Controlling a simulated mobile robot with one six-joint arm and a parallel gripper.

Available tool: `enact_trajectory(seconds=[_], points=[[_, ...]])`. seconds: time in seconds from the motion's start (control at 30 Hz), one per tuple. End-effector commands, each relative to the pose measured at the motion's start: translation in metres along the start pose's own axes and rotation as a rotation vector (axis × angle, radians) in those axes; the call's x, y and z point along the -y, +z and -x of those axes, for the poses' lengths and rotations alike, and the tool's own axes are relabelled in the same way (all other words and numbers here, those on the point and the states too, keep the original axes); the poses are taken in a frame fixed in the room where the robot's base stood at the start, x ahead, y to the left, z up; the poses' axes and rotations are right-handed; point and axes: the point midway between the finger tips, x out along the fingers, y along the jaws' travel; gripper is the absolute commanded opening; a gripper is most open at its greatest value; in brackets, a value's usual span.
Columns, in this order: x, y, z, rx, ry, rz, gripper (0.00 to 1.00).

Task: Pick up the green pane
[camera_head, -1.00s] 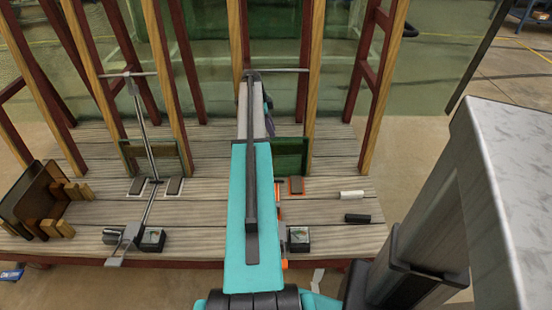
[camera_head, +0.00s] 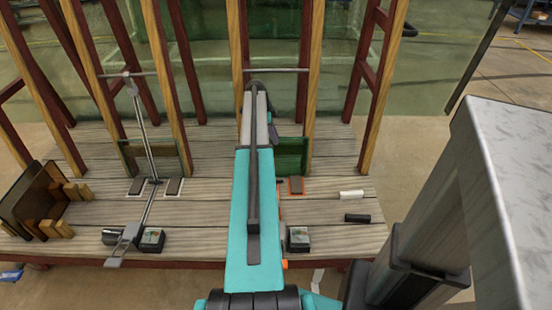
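A dark green pane (camera_head: 292,155) stands upright on the wooden deck, just right of my arm. Its left part is hidden behind my arm. A second, browner green pane (camera_head: 152,157) stands upright between posts to the left. My teal and grey arm reaches forward across the middle of the view. Its far end is near the posts, beyond the green pane in the picture. My gripper is hidden behind the arm, so its fingers and anything in them cannot be seen.
Brown panes (camera_head: 40,195) lean in a wooden holder at the left. A metal rod mechanism (camera_head: 150,150) stands left of my arm. A white block (camera_head: 351,195) and a black block (camera_head: 357,218) lie on the deck (camera_head: 210,210). Wooden posts (camera_head: 314,70) rise around the panes.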

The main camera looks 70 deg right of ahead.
Motion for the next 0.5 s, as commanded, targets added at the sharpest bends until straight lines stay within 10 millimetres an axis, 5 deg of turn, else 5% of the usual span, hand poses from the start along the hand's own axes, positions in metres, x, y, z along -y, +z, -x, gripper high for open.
enact_trajectory(seconds=[0.2, 0.5], points=[[0.0, 0.0004, 0.0003, 0.0, 0.0, 0.001, 0.0], [0.0006, 0.0008, 0.0005, 0.0, -0.002, 0.0, 0.0]])
